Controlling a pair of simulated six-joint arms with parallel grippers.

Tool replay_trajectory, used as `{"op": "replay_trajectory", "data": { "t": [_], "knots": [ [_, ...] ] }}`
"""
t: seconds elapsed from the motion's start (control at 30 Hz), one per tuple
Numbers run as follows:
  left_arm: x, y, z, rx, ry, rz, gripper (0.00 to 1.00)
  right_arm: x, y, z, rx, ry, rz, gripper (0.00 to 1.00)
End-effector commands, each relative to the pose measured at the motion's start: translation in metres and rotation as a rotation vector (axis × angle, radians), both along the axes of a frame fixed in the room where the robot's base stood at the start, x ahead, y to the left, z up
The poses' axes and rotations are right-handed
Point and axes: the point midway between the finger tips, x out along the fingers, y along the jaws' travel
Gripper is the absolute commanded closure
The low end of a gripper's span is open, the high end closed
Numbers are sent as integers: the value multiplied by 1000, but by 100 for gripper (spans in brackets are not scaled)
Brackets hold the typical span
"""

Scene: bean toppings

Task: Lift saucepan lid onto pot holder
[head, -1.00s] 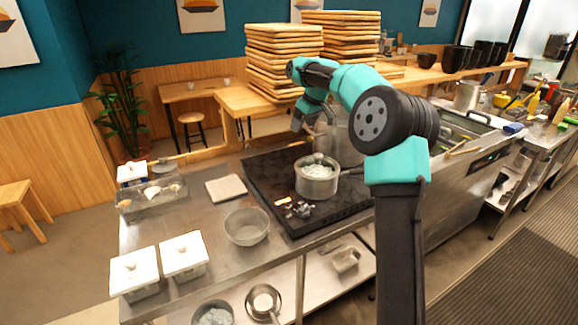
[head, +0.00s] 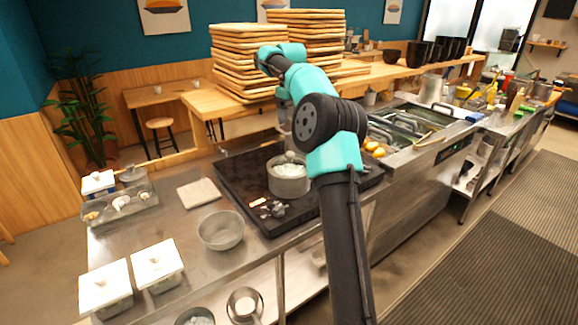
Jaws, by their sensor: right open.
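The saucepan (head: 287,186) stands on the black cooktop. Its lid (head: 290,169) sits on top, looks see-through with pale contents below, and has a round grey knob. The pot holder (head: 198,193) is a flat beige square lying on the steel counter, left of the cooktop. My right arm reaches in from the front and bends over the cooktop. My right gripper (head: 285,128) is open and points down above and behind the lid knob, apart from it. Its fingertips are small and hard to make out. My left gripper is not in view.
A metal bowl (head: 221,230) stands in front of the pot holder. Tall stacks of wooden boards (head: 248,62) rise behind. Bare counter surrounds the pot holder.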

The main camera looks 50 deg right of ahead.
Motion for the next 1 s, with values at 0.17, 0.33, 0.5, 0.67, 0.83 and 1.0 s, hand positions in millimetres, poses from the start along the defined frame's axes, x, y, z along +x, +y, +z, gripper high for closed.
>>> {"op": "replay_trajectory", "data": {
  "t": [0.17,0.33,0.5,0.67,0.83,1.0],
  "knots": [
    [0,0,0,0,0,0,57,-1,0,-25,1,2,0,31],
    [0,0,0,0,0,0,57,-1,0,-53,1,3,1,31],
    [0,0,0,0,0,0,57,-1,0,-82,1,2,0,31],
    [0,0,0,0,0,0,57,0,1,-103,1,1,0,31],
    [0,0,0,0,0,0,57,0,1,-110,1,0,0,31],
    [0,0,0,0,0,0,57,0,1,-110,1,-1,0,31]
  ]
}}
